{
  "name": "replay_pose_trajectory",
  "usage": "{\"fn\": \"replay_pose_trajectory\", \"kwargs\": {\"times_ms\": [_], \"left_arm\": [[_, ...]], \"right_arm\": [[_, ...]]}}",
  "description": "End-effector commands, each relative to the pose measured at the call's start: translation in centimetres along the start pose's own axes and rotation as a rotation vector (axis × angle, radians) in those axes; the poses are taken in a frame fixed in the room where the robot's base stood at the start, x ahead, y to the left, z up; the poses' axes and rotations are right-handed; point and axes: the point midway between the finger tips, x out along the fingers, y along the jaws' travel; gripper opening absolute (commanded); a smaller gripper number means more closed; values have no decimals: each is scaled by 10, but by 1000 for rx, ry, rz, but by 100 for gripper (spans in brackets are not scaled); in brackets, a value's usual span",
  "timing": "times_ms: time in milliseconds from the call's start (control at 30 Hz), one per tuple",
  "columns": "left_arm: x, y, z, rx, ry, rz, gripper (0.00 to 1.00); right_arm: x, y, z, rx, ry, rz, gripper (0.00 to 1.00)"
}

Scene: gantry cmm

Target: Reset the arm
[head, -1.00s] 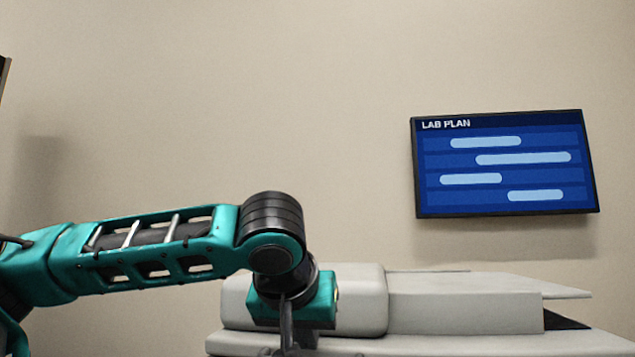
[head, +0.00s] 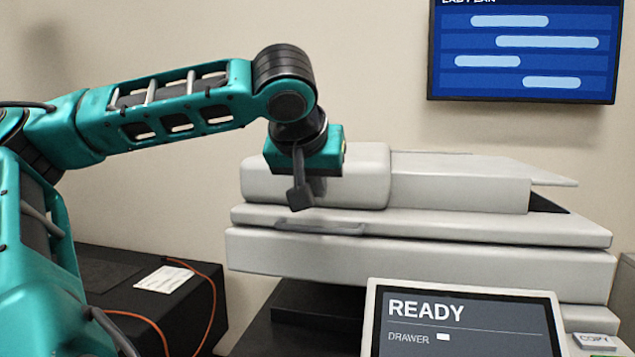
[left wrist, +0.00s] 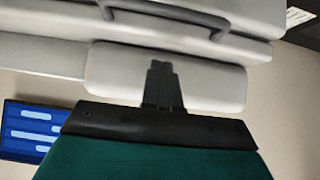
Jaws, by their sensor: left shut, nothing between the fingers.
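My left arm comes in from the left of the head view, raised and bent at a dark joint. Its gripper (head: 301,196) hangs in front of the pale grey machine's rounded upper part and is shut with nothing in it. In the left wrist view the gripper's dark fingers (left wrist: 162,88) are together, with the machine behind them. The grey copier-like machine (head: 420,250) has a lid and a bar handle (head: 320,228) on its front edge. The gripper tip appears just above the handle in the head view; I cannot tell the gap in depth. My right gripper is not in view.
A screen reading READY and DRAWER (head: 462,325) stands at the front, with a COPY button (head: 594,341) at its right. A black box (head: 100,280) at lower left bears a white paper (head: 164,279) and an orange cable (head: 205,320). A LAB PLAN display (head: 525,50) hangs on the wall.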

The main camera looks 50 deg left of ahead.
Motion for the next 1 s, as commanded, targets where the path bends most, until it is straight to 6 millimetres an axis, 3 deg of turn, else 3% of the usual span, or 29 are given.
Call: {"fn": "replay_pose_trajectory", "kwargs": {"times_ms": [200,400,600,1000], "left_arm": [[-54,0,-8,0,8,1,0],[-88,0,-8,0,7,-1,0],[-101,0,-8,-1,5,0,0],[-102,0,-8,-1,5,1,0]], "right_arm": [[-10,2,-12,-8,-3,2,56],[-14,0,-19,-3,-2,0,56],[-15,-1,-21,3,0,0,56],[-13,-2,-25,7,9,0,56]]}}
